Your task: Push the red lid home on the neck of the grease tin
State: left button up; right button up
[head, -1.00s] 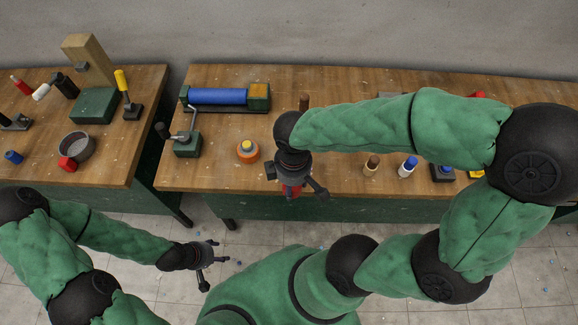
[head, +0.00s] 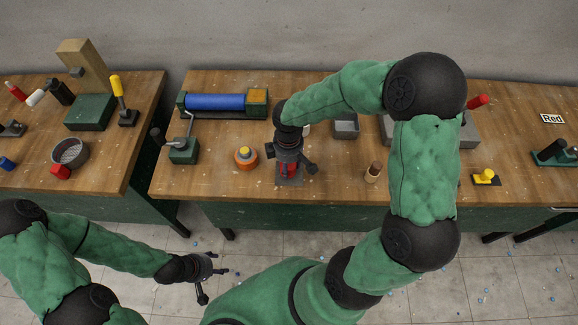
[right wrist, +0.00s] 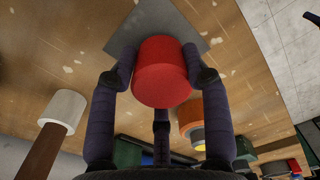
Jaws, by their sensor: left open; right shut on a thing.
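My right gripper (head: 288,166) is shut on a red cylindrical piece, which looks like the red lid (right wrist: 163,75). In the right wrist view its fingers stand around the red side. A flat grey square plate (right wrist: 185,40) lies on the bench beyond it, and it also shows under the gripper in the head view (head: 291,182). I cannot make out the grease tin's neck; whatever is directly below the lid is hidden. My left gripper (head: 214,280) is open and empty, in front of the bench and below its top.
A brown-handled piece (head: 373,172) stands to the right. The left bench holds a grey bowl (head: 70,151) and a red block (head: 60,171).

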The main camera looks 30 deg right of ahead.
jog(key=shift+w+f, duration=0.1)
jog(key=shift+f, duration=0.65)
jog(key=shift+f, duration=0.2)
jog(key=o, duration=1.1)
jog(key=shift+o, duration=0.2)
jog(key=shift+b, duration=0.3)
jog(key=r+p, duration=0.1)
jog(key=r, duration=0.5)
jog(key=r+p, duration=0.1)
jog(key=r, duration=0.2)
jog(key=shift+w+d+r+p, duration=0.15)
jog(key=shift+d+r+p, duration=0.05)
jog(key=shift+d+p, duration=0.15)
jog(key=shift+r, duration=0.75)
